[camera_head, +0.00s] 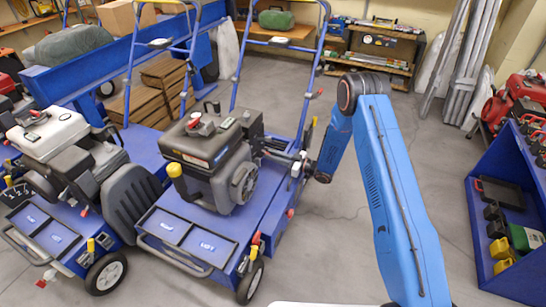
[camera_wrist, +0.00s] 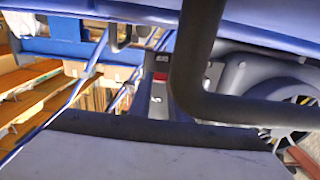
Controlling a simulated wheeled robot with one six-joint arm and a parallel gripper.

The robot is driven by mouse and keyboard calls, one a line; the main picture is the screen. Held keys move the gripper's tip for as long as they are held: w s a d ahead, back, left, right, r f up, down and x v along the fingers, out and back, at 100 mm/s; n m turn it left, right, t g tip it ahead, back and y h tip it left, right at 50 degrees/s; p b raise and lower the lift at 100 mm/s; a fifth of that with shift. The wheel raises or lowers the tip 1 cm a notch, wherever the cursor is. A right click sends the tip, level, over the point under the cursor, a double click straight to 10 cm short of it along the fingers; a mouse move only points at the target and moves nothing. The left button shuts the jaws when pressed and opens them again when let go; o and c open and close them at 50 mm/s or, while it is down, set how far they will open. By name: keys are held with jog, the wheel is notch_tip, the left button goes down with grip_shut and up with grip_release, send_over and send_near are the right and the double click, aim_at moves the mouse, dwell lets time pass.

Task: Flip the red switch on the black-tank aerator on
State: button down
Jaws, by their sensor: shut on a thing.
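The black-tank aerator (camera_head: 211,147) stands mid-left in the head view, its dark engine on a blue deck (camera_head: 240,223). My gripper (camera_head: 301,165) is at the right side of this machine, behind the engine, small and partly hidden. A small red part, apparently the red switch (camera_wrist: 160,77), shows at the middle of the wrist view by a narrow grey plate. My gripper appears shut on it, but the fingers are hard to make out. Whether the switch is up or down cannot be told. A thick dark bent bar (camera_wrist: 200,65) crosses the wrist view close by.
A white-tank aerator (camera_head: 48,133) stands close on the left. A blue shelf unit (camera_head: 490,215) with tools is at the right. Grey poles (camera_head: 465,60) lean on the back wall. The floor (camera_head: 345,225) between the machine and shelf is clear apart from my arm.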

aim_at(265, 152)
jog(key=shift+r, duration=0.1)
jog(key=shift+r+g+h, duration=0.5)
jog(key=shift+r+h, duration=0.25)
jog(key=shift+h, duration=0.55)
jog(key=shift+r+g+h, duration=0.4)
jog(key=shift+r+h, duration=0.3)
jog(key=shift+h, duration=0.5)
jog(key=shift+w+a+r+g+h, duration=0.15)
jog(key=shift+r+g+h, duration=0.3)
jog(key=shift+h, duration=0.6)
jog(key=shift+w+a+r+g+h, duration=0.1)
jog(key=shift+a+r+g+h, duration=0.3)
jog(key=shift+h, duration=0.65)
jog(key=shift+d+r, duration=0.1)
jog(key=shift+r, duration=0.05)
jog(key=c, duration=1.6)
grip_release()
jog(key=shift+c, duration=0.2)
